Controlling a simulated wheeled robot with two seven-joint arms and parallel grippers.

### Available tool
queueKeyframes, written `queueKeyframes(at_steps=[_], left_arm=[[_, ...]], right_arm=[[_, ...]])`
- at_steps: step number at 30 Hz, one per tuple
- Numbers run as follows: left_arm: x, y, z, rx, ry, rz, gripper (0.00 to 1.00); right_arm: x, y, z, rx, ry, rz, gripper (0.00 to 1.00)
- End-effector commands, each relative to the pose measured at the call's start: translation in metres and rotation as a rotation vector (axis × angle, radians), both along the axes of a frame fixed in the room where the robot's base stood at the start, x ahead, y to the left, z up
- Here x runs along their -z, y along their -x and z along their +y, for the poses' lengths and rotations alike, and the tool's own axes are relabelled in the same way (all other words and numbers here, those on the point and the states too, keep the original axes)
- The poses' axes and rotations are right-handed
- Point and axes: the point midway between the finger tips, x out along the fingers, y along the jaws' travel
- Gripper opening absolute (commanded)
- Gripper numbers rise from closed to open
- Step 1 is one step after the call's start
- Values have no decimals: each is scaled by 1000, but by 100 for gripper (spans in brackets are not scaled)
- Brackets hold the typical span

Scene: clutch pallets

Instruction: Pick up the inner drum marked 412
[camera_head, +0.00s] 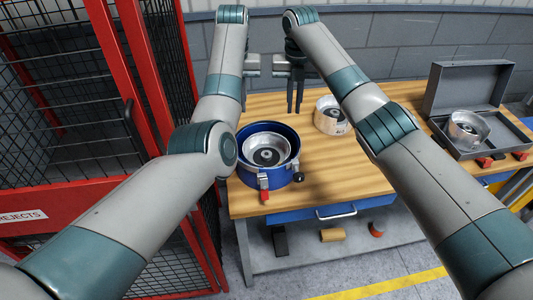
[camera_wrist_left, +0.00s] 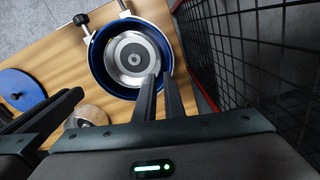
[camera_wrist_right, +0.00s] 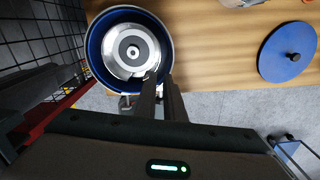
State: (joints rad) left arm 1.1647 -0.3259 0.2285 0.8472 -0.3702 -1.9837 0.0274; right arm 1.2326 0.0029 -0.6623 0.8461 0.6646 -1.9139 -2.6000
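A pale metal drum (camera_head: 331,115) stands on the wooden table in the head view, with a label too small to read. A second drum (camera_head: 267,152) sits inside a blue housing (camera_head: 290,170). A third drum (camera_head: 467,128) lies in the grey case. No number 412 can be read. My right gripper (camera_head: 296,108) hangs empty above the table, behind the blue housing and left of the pale drum; its fingers are close together. My left gripper (camera_wrist_left: 162,76) is mostly hidden behind its arm in the head view; its fingers are also close together and empty.
A round blue lid (camera_wrist_right: 287,52) with a black knob lies on the table (camera_head: 240,205). The grey open case (camera_head: 480,85) is at the right. A red-framed mesh cage (camera_head: 150,80) stands close on the left. The housing has clamps at its front.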

Motion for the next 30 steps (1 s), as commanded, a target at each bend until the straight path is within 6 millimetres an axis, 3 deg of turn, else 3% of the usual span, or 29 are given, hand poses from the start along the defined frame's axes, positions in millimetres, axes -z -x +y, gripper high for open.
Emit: queueKeyframes(at_steps=[17, 23, 30], left_arm=[[10, 0, 0, 0, 0, 1, 9], [30, 1, 0, 0, 0, 2, 9], [68, 1, 0, 0, 1, 3, 9]], right_arm=[[9, 0, 0, 0, 0, 1, 9], [30, 1, 0, 0, 0, 2, 9], [68, 1, 0, 1, 1, 3, 9]])
